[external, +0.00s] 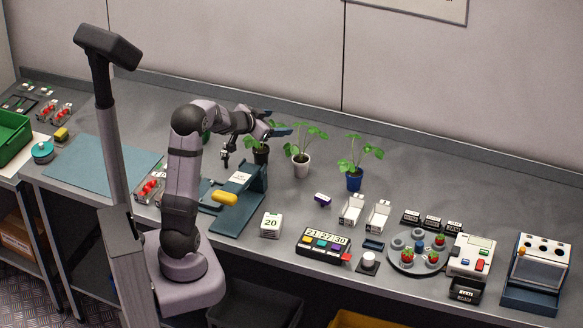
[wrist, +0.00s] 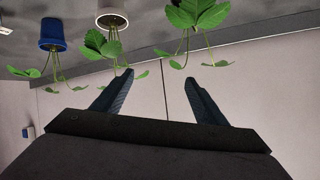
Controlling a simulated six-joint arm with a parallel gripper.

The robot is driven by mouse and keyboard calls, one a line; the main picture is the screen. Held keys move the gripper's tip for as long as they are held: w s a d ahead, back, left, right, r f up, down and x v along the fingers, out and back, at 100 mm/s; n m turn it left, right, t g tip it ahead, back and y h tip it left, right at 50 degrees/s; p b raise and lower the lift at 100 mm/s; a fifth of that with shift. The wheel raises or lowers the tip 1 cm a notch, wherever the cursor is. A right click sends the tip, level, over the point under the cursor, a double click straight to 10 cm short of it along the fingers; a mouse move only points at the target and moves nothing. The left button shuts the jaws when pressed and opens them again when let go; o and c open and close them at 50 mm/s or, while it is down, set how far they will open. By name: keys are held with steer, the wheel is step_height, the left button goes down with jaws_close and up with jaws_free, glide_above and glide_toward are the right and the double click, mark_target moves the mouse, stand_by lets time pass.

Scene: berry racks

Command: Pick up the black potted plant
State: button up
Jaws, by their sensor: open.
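The black potted plant (external: 261,156) stands on the bench behind the blue stand, with its green leaves partly hidden by my gripper (external: 280,122). My gripper is open and empty, at the height of its leaves and apart from the pot. In the wrist view, which looks upside down, my gripper (wrist: 158,79) spreads its two dark fingers below hanging leaves. The rightmost plant's leaves (wrist: 200,14) show at the top edge there; its pot is out of that view.
A white potted plant (external: 301,166) stands just right of the black one, and a blue potted plant (external: 354,181) farther right. The blue stand (external: 240,205) is in front. A wall (external: 400,80) rises behind the bench. Bare bench lies between the pots and the back edge.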

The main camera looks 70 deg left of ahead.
steer(key=t+h, duration=0.1)
steer(key=h, duration=0.1)
glide_above(260, 149)
step_height(260, 149, down, 2)
steer(key=f, duration=0.1)
steer(key=s+f+h, duration=0.1)
steer(key=s+f, duration=0.1)
steer(key=s+f+t, duration=0.1)
steer(key=s+f, duration=0.1)
steer(key=s+f+m+h, duration=0.1)
steer(key=s+f, duration=0.1)
steer(key=shift+s+d+f+t+h, duration=0.25)
steer(key=shift+s+t+h, duration=0.05)
steer(key=shift+s, duration=0.05)
steer(key=shift+f, duration=0.4)
steer(key=shift+d+p+x, duration=0.15)
steer(key=shift+p+x, duration=0.4)
steer(key=shift+x, duration=1.3)
steer(key=shift+d+p+x, duration=0.1)
steer(key=shift+p+x, duration=0.45)
steer(key=shift+x, duration=1.3)
steer(key=shift+r, duration=0.1)
steer(key=c, duration=1.2)
